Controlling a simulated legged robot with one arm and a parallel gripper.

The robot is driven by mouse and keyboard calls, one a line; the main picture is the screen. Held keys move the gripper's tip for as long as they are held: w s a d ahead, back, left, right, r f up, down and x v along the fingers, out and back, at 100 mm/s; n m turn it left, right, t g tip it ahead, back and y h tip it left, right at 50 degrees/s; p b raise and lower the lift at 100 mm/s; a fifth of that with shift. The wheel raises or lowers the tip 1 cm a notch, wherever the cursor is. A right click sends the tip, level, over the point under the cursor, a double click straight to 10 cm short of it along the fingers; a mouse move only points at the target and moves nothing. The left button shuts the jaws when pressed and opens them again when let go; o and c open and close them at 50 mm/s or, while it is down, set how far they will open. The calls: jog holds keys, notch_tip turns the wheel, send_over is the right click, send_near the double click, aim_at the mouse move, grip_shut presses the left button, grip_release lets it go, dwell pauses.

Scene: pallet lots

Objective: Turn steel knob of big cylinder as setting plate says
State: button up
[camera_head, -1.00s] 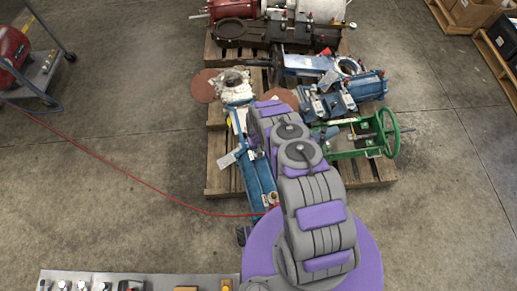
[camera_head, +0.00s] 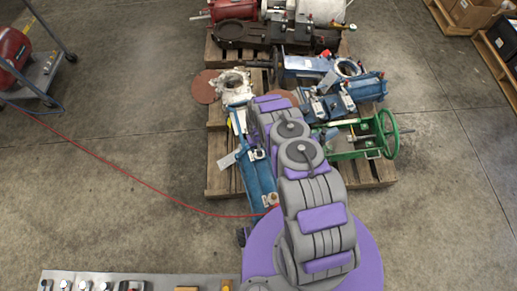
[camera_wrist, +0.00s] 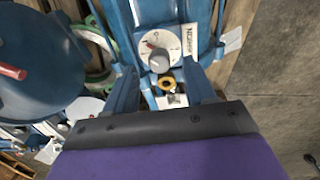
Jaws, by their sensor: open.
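In the wrist view a round silvery knob (camera_wrist: 159,60) sits on a white dial plate (camera_wrist: 150,41) with dark marks and a red mark. A small plate with dark lettering (camera_wrist: 190,40) is just right of the dial; its text is too small to read surely. Both sit on a long blue body (camera_wrist: 172,10), which shows in the head view as a blue cylinder (camera_head: 259,178). My gripper (camera_wrist: 160,82) is open, its two fingers either side of and below the knob, apart from it.
A large dark blue round part (camera_wrist: 45,60) is at the wrist view's left. A white tag (camera_wrist: 232,41) hangs at the right. In the head view, the pallet (camera_head: 220,165) carries several machines and a green handwheel (camera_head: 388,133). A red hose (camera_head: 130,180) crosses the floor.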

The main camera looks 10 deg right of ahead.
notch_tip(320, 180, up, 14)
jog(key=p, duration=0.3)
jog(key=shift+a+r, duration=0.25)
jog(key=shift+r, duration=0.1)
dwell(0.3)
jog(key=s+d+r, duration=0.1)
jog(key=s+r, duration=0.2)
jog(key=r, duration=0.9)
jog(key=s+r, duration=0.2)
jog(key=r, duration=1)
jog(key=s+d+r, duration=0.1)
jog(key=s+r, duration=0.2)
jog(key=r, duration=0.9)
jog(key=s+r, duration=0.5)
jog(key=s, duration=0.5)
jog(key=s+r+g, duration=0.1)
jog(key=s+r, duration=0.5)
jog(key=s, duration=0.4)
jog(key=s+a+r, duration=0.1)
jog(key=s+r, duration=0.5)
jog(key=s, duration=0.5)
jog(key=shift+m+g, duration=0.3)
jog(key=shift+g, duration=0.1)
jog(key=shift+s+a, duration=0.1)
jog(key=shift+s, duration=0.55)
jog(key=shift+c, duration=0.4)
